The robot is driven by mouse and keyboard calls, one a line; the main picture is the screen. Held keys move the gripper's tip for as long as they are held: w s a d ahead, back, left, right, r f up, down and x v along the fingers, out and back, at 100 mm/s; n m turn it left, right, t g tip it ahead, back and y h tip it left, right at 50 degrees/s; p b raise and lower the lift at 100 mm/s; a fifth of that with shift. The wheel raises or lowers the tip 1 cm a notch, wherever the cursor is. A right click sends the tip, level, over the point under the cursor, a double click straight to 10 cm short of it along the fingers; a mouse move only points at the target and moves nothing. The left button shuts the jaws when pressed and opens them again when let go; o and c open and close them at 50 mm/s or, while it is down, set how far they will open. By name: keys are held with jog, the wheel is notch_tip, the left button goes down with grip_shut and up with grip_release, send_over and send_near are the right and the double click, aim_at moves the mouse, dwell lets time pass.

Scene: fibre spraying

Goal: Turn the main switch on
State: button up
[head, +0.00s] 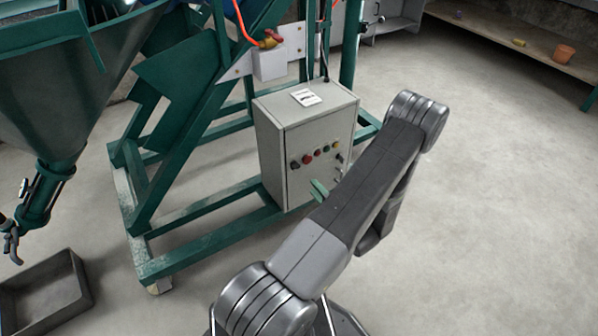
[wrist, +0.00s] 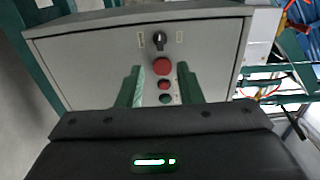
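The grey control box (head: 285,185) stands on the green frame, with a row of knobs and buttons on its front panel. A black rotary switch (head: 294,164) is at the left end of the row; it also shows at the top of the wrist view (wrist: 159,38). Which control is the main switch cannot be read. My gripper (wrist: 160,85) is open and empty, its two green fingers apart in front of the panel, with the red buttons between them in the picture. In the head view, a green finger (head: 318,189) shows beside the box; my arm hides the rest.
A large red button (wrist: 162,66), a smaller red one (wrist: 164,85) and a dark green one (wrist: 165,98) line up below the switch. A white card (head: 305,97) lies on the box. A hopper (head: 75,90) and grey tray (head: 45,295) stand left. Floor is clear right.

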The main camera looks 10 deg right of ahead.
aim_at(295, 166)
jog(key=b+x, duration=0.1)
jog(key=x, duration=0.9)
jog(key=shift+w, duration=0.1)
grip_shut()
